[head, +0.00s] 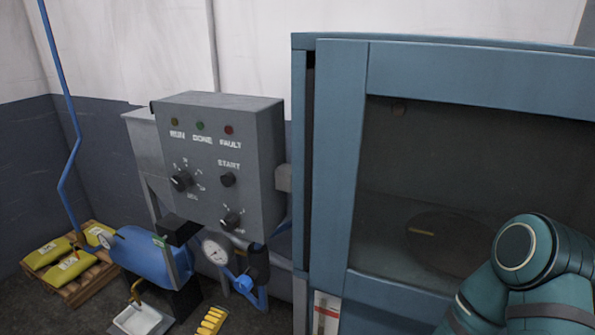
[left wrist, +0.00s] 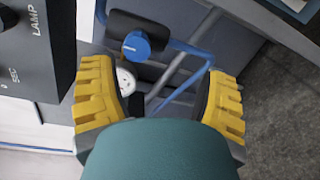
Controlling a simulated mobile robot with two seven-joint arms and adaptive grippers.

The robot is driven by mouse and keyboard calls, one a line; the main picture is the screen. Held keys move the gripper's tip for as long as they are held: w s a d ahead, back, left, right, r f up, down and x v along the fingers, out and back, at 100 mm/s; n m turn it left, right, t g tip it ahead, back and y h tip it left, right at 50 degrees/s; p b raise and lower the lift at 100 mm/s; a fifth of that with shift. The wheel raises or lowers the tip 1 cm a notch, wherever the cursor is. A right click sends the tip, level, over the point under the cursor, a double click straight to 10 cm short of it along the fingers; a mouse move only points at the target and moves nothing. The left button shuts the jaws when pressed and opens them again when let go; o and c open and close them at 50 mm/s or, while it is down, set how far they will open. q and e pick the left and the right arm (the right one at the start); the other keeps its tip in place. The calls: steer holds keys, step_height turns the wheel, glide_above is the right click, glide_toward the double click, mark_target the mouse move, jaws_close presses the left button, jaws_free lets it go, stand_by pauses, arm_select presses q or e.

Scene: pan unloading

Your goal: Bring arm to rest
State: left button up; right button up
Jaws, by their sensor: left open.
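My left gripper (left wrist: 160,72) is open in the left wrist view, its two yellow fingers wide apart with nothing between them. In the head view only one yellow finger of my left gripper (head: 210,322) shows at the bottom edge, below the pressure gauge (head: 215,252). A teal arm link (head: 535,255), mine, stands at the right in front of the cabinet (head: 340,180). My right gripper is not in view.
A grey control box (head: 225,150) with knobs and lamps stands left of the blue cabinet. A blue tank (head: 145,258) and a white tray (head: 138,320) are low at left. Yellow bags (head: 48,254) lie on a pallet (head: 72,292). Some floor is clear.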

arm_select(q)
steer(key=s+d+f+m+g+h, duration=0.1)
steer(key=s+d+f+m+g, duration=0.3)
steer(key=d+f+m+g, duration=0.4)
steer(key=s+d+f+m+g+y, duration=0.1)
steer(key=s+f+m+g+y, duration=0.3)
steer(key=s+f+m+g, duration=0.2)
steer(key=shift+s+f, duration=0.35)
steer(key=shift+s, duration=0.6)
